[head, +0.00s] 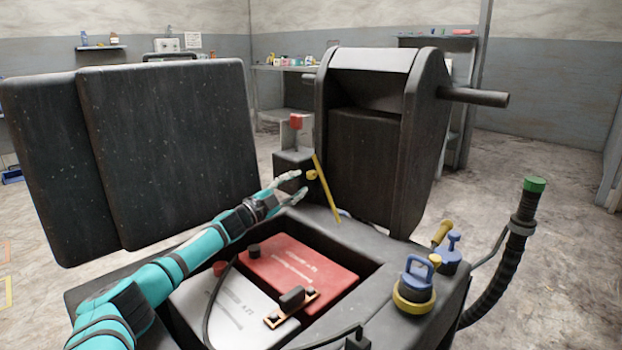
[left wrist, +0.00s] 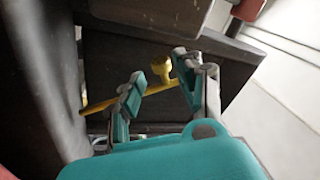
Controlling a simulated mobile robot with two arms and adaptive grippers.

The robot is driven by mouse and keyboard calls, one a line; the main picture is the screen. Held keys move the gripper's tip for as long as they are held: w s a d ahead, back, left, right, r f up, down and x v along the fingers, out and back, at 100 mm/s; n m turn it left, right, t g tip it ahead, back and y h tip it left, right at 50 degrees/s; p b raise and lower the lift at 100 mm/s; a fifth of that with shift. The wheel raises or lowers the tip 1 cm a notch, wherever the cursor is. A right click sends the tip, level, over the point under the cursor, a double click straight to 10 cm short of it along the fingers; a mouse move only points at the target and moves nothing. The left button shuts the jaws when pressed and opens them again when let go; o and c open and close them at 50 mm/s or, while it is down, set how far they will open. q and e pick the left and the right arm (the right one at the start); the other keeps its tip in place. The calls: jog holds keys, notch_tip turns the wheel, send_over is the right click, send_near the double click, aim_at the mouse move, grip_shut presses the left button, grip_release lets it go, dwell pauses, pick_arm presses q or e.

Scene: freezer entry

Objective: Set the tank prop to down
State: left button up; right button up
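The tank prop looks to be the slim yellow bar (head: 325,188) with a round yellow knob (head: 311,174). It stands steeply tilted beside the dark upright housing, its lower end on the machine's deck. My left gripper (head: 298,184) is open, its fingers pointing at the knob from the left. In the left wrist view the yellow bar (left wrist: 102,105) runs behind the open fingers, and the knob (left wrist: 162,70) shows near the gap between the fingertips. I cannot tell whether a finger touches it. My right gripper is not in view.
Large dark panels (head: 170,150) stand to the left. An open bay holds a red battery (head: 300,262).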

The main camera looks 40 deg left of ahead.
aim_at(312, 176)
pick_arm(q)
jog(key=shift+b+x, duration=0.55)
jog(key=shift+x, duration=2.55)
jog(key=shift+c, duration=0.2)
grip_shut()
jog(key=shift+d, duration=0.1)
jog(key=shift+w+f, duration=0.1)
jog(key=shift+f, duration=0.1)
